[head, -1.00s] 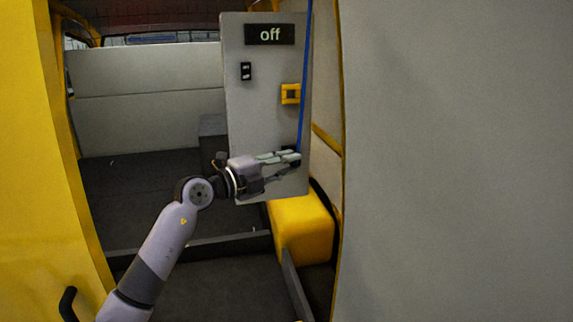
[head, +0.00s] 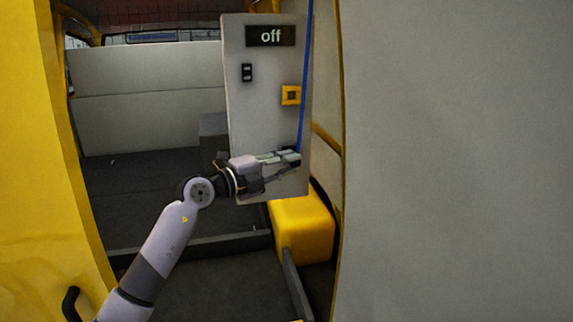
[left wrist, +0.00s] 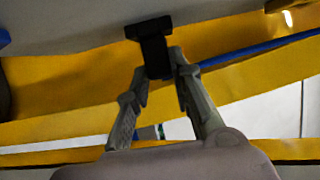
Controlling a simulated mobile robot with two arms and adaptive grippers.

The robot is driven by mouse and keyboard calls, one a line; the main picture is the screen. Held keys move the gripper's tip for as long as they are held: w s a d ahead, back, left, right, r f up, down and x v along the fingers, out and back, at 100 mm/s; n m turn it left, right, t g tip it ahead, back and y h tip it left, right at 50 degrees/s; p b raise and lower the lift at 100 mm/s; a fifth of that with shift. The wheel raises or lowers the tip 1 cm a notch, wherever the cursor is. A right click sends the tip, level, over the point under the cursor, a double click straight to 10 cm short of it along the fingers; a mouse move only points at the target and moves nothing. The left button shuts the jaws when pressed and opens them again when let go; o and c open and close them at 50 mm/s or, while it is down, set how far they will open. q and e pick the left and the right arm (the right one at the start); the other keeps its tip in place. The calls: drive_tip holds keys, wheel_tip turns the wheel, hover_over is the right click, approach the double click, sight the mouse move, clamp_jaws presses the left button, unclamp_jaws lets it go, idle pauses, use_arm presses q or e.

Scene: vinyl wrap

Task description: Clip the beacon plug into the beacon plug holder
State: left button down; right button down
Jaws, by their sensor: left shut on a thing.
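A black plug-like piece (left wrist: 155,57) sits between the fingertips of my left gripper (left wrist: 160,72) in the left wrist view. A wider black part (left wrist: 148,28) joins its upper end; I cannot tell whether that is the plug's own body or a holder. In the head view my left gripper (head: 294,158) is shut at the lower right of the grey panel (head: 265,120), where the blue cable (head: 305,70) ends. The plug is mostly hidden there by the fingers. A yellow square fitting with a dark centre (head: 291,95) is on the panel above. My right gripper is not in view.
The panel carries a display reading "off" (head: 270,36) and a small black switch (head: 247,72). A yellow box (head: 302,228) stands below the panel. A large grey wall (head: 455,160) closes off the right, and a yellow frame (head: 45,190) the left.

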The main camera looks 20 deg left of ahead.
use_arm(q)
drive_tip(key=shift+r, duration=0.1)
idle(0.3)
drive_tip(key=c, duration=1.3)
unclamp_jaws()
drive_tip(key=shift+c, duration=0.2)
drive_tip(key=shift+a, duration=0.1)
